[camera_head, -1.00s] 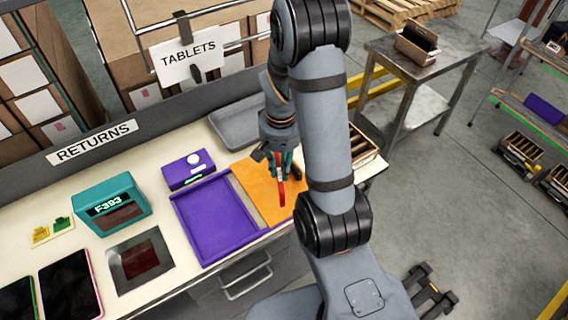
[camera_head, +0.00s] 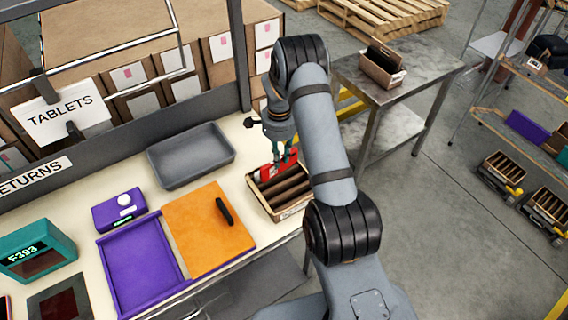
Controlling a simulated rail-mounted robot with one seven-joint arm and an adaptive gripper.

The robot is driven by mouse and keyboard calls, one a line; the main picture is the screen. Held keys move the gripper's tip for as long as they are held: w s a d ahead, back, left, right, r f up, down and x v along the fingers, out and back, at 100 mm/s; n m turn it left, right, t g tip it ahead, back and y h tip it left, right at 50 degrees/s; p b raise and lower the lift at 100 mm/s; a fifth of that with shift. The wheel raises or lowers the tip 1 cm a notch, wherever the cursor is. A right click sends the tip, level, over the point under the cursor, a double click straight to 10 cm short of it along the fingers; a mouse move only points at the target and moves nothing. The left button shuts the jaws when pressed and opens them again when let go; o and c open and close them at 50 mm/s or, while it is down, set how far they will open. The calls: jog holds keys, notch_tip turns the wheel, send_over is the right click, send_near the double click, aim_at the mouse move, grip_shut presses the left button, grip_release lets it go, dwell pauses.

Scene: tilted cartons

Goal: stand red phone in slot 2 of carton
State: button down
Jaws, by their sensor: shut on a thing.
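The red phone (camera_head: 267,172) is held at the back edge of the slotted carton (camera_head: 292,211). My gripper (camera_head: 284,158) is shut on the phone, over the carton's back end. The carton stands on the bench at its right end and has dark dividers forming several slots. The phone's lower part is partly hidden, so I cannot tell whether it is inside a slot or above it. My arm covers part of the carton's right side.
An orange mat (camera_head: 188,225) with a black object (camera_head: 224,211) on it lies left of the carton, beside a purple tray (camera_head: 143,268). A grey tray (camera_head: 190,160) sits behind. A steel side table (camera_head: 400,92) at the back right bears another carton (camera_head: 381,70).

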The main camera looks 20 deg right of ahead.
aim_at(280, 172)
jog(key=shift+a+m, duration=0.15)
jog(key=shift+m, duration=0.35)
jog(key=shift+d+f, duration=0.2)
jog(key=shift+d, duration=0.1)
jog(key=shift+a+f+b, duration=0.15)
jog(key=shift+f+b, duration=0.25)
jog(key=shift+f, duration=0.25)
notch_tip(280, 172, down, 2)
jog(key=shift+f+b, duration=0.1)
jog(key=shift+b, duration=0.4)
jog(key=shift+f+b, duration=1.85)
jog(key=shift+b, duration=0.2)
jog(key=shift+f+b, duration=0.3)
jog(key=shift+b, duration=0.15)
jog(key=c, duration=1.5)
grip_release()
